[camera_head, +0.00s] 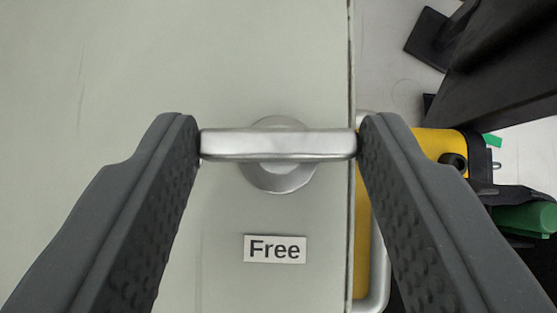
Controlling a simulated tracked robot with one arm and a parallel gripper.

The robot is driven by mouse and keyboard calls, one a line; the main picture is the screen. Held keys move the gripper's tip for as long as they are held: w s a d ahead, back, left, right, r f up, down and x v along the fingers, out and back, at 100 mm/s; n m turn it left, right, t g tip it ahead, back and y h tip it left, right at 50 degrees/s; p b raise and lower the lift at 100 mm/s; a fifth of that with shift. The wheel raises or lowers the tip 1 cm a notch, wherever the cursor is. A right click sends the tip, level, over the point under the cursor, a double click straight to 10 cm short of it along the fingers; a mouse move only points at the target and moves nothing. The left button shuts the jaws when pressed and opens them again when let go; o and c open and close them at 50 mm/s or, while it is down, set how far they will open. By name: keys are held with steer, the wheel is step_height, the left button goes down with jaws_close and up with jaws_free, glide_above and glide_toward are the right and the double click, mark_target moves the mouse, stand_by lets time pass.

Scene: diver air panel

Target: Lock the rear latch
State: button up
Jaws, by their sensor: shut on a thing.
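The latch handle (278,145) is a silver bar lying level across the picture on a round metal base (278,178). It is mounted on a pale grey-green panel (100,80), near the panel's right edge. A white label (275,249) reading "Free" sits just below it. My gripper (279,144) has a dark grey finger at each end of the bar, with both fingers touching the bar ends. It is shut on the handle.
Right of the panel edge are a yellow case (437,145) with a silver rail (378,285), a green cylinder (527,218) and a dark beam (505,70) at upper right. Pale floor (385,60) shows behind. The panel face left of the handle is clear.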

steer(key=shift+m+h, duration=0.3)
steer(key=shift+c, duration=0.2)
steer(key=o, duration=1)
steer(key=shift+s, duration=0.1)
steer(key=b+v, duration=0.2)
steer(key=v, duration=1.1)
steer(key=shift+s+r, duration=0.15)
steer(key=shift+r, duration=0.1)
steer(key=shift+r, duration=0.1)
